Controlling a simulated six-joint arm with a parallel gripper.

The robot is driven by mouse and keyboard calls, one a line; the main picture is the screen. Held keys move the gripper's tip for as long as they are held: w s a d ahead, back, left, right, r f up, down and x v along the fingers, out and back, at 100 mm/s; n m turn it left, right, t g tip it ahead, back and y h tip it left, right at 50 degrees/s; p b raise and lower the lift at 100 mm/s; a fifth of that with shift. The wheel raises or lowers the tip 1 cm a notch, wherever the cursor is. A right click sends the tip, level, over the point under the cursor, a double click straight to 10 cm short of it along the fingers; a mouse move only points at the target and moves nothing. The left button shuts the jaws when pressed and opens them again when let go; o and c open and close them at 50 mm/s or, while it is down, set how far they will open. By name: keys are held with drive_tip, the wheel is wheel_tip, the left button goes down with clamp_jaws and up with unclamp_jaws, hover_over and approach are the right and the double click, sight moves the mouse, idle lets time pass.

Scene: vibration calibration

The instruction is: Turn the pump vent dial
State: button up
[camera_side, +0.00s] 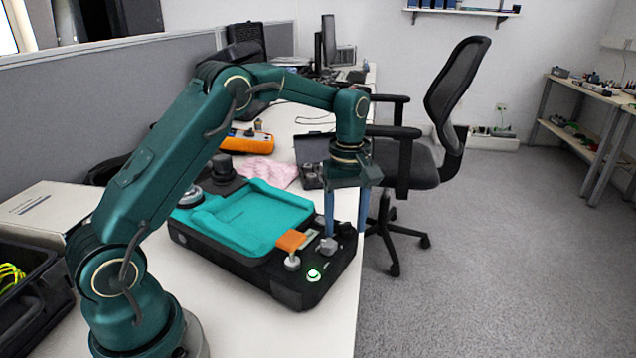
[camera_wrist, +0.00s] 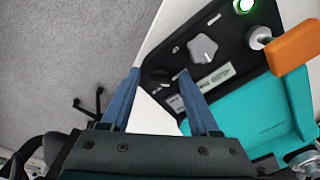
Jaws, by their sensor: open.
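The vent dial looks like the light grey lobed knob (camera_side: 328,246) on the black control panel of a pump unit (camera_side: 286,290). The knob also shows in the wrist view (camera_wrist: 202,47), beside a printed label. My gripper (camera_side: 345,232) is open, with its blue fingers pointing down over the panel's right end. In the wrist view my gripper (camera_wrist: 159,71) has nothing between its fingertips. The knob lies beyond the right fingertip, up and to the right, outside the gap. In the side view the left finger overlaps the knob's top; whether they touch cannot be told.
An orange lever (camera_side: 291,240) and a green-lit button (camera_side: 313,275) sit close to the knob. A teal tray (camera_side: 240,215) covers much of the unit. A black open box (camera_side: 313,150) and an orange meter (camera_side: 247,140) stand behind. The table's right edge is close.

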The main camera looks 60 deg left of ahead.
drive_tip(key=shift+c, duration=0.4)
clamp_jaws()
drive_tip(key=m, duration=0.4)
drive_tip(key=shift+m, duration=0.3)
drive_tip(key=m, duration=0.4)
drive_tip(key=shift+a, duration=0.15)
drive_tip(key=m, duration=0.5)
drive_tip(key=shift+a+m, duration=0.1)
drive_tip(key=shift+m, duration=2.1)
drive_tip(key=shift+r, duration=0.1)
